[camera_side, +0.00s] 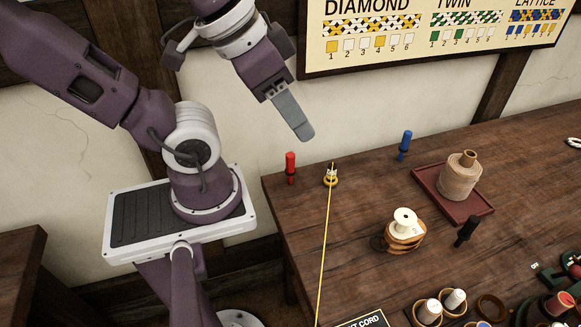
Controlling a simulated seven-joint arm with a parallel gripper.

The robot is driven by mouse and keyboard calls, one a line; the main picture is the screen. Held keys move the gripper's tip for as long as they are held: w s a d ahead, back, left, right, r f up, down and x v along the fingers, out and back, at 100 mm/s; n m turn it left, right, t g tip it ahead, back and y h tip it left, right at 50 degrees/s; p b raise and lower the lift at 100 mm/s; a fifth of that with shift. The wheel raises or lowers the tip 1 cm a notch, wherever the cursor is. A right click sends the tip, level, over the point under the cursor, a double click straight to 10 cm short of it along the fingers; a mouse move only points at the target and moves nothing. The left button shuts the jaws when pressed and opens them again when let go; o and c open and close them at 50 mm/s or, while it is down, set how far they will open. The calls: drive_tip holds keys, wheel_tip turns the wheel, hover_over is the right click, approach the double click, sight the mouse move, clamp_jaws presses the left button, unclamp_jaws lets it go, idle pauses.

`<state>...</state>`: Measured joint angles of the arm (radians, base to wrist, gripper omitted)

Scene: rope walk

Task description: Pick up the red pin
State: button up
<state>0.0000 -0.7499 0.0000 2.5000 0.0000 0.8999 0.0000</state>
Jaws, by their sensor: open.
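The red pin (291,168) stands upright near the back left corner of the wooden table. My gripper (303,131) is above the table's back left edge, over and slightly right of the red pin in the picture, clearly apart from it. It points down and to the right. Its jaws are seen nearly edge-on, one finger largely covering the other, and nothing shows held in them.
A small brass post (331,177) with a taut yellow cord stands right of the red pin. A blue pin (404,145), a twine cone on a red tray (480,207), a white spool (404,221) and a black pin (466,231) stand farther right. Cord spools crowd the front right.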

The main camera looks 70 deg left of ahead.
sight(293, 165)
drive_tip(key=shift+o, duration=0.5)
drive_tip(key=w+a+f+m+g+y, duration=0.2)
drive_tip(key=a+f+m+g+y, duration=0.1)
drive_tip(key=f, duration=0.6)
drive_tip(key=w+a+f+m+g+y, duration=0.2)
drive_tip(key=a+f+m+g+y, duration=0.1)
drive_tip(key=a+f+m+y, duration=0.2)
drive_tip(key=w+a+f+m+g+y, duration=0.2)
drive_tip(key=a+f+m+y, duration=0.3)
drive_tip(key=a+f, duration=0.6)
wheel_tip(293, 165, down, 3)
drive_tip(key=shift+w+f+m+g, duration=0.1)
drive_tip(key=shift+m+g, duration=0.1)
drive_tip(key=shift+m, duration=0.4)
drive_tip(key=shift+w+f+m+g, duration=0.1)
drive_tip(key=shift+m+g, duration=0.1)
drive_tip(key=shift+m, duration=0.4)
clamp_jaws()
